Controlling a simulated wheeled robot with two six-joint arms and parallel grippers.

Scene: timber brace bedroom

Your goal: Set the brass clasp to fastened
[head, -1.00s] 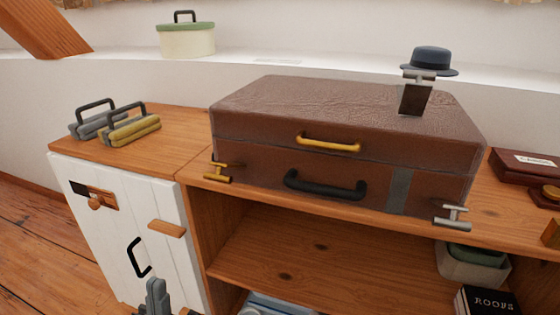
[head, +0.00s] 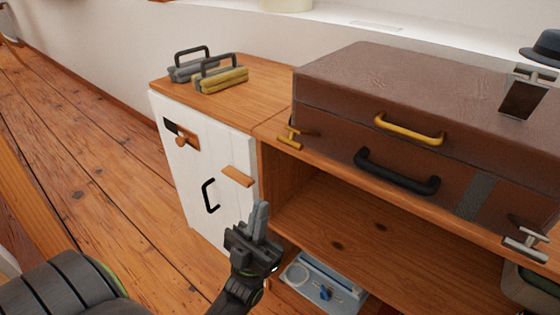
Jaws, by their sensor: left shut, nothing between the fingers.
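The brass clasp (head: 291,137) is a small gold-coloured T-shaped piece at the lower left front corner of the brown suitcase (head: 350,85). I cannot tell from here whether it is latched. A silver clasp (head: 525,242) of similar shape sits at the suitcase's lower right front. My left gripper (head: 260,218) is shut and empty, in front of the cabinet, below the brass clasp and apart from it. My right gripper is not in view.
The suitcase lies on a wooden shelf unit with a brass handle (head: 409,130) and a black handle (head: 396,175) on its front. A white cabinet door (head: 185,165) stands left. Two handled blocks (head: 222,80) lie on top. A blue tray (head: 330,280) is low down. Floor at left is clear.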

